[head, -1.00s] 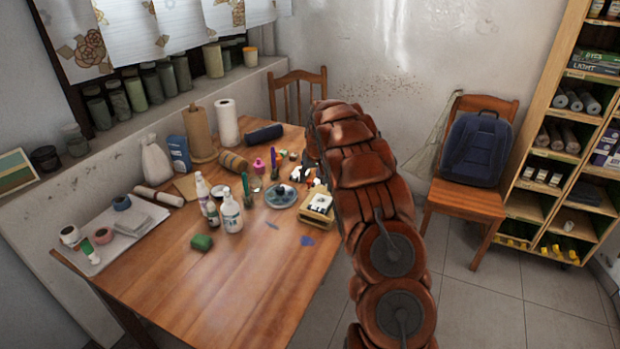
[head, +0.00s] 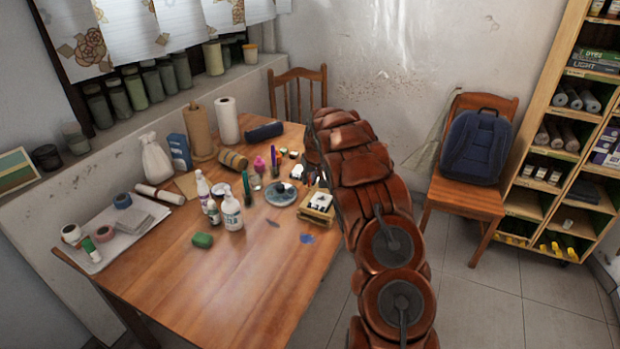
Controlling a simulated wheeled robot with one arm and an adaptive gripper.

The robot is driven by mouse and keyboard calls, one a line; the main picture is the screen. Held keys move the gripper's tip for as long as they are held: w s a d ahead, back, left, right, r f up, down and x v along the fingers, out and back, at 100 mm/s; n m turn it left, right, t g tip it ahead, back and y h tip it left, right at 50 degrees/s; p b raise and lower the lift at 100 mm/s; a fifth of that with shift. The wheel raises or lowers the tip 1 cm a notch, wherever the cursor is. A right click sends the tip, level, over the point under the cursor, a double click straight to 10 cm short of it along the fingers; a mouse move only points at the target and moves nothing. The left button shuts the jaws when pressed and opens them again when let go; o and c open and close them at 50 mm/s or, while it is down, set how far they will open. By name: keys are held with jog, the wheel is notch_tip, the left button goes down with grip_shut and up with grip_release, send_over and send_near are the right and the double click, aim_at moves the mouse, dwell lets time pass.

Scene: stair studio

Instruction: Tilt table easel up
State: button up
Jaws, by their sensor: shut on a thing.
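The table easel (head: 316,214) is a small light-wood piece near the right edge of the wooden table, with a white and dark panel (head: 320,201) on it. My brown arm reaches in from the lower right and covers part of the space beside and behind the easel. Only a small part of my gripper (head: 322,179) shows at the easel's far side; its fingertips are mostly hidden by the arm. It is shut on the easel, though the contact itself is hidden. The easel's exact tilt is hard to tell at this size.
A blue round dish (head: 281,195), a spray bottle (head: 232,211), paper rolls (head: 228,120) and several paint items crowd the table (head: 240,290) left of the easel. Its front is mostly clear. A chair with a blue backpack (head: 477,147) stands right, beside shelves (head: 545,150).

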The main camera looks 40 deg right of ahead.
grip_shut()
jog(key=shift+r, duration=0.15)
jog(key=shift+a+r+b, duration=0.1)
jog(key=shift+b, duration=0.35)
jog(key=shift+a+h, duration=0.1)
jog(key=shift+h, duration=0.2)
jog(key=shift+s+a+r+n+t+h+b, duration=0.15)
jog(key=shift+s+a+r+t+h+b, duration=0.35)
jog(key=shift+b, duration=0.85)
jog(key=shift+s+a+r+n+t+h+b, duration=0.2)
jog(key=shift+a+r+t+h+b, duration=0.4)
jog(key=shift+r+h+b, duration=0.55)
jog(key=shift+s+a+r+n+t+h+b, duration=0.15)
jog(key=shift+s+a+r+t+h+b, duration=0.3)
jog(key=shift+b, duration=1.05)
jog(key=shift+w+r, duration=0.2)
jog(key=shift+r, duration=0.1)
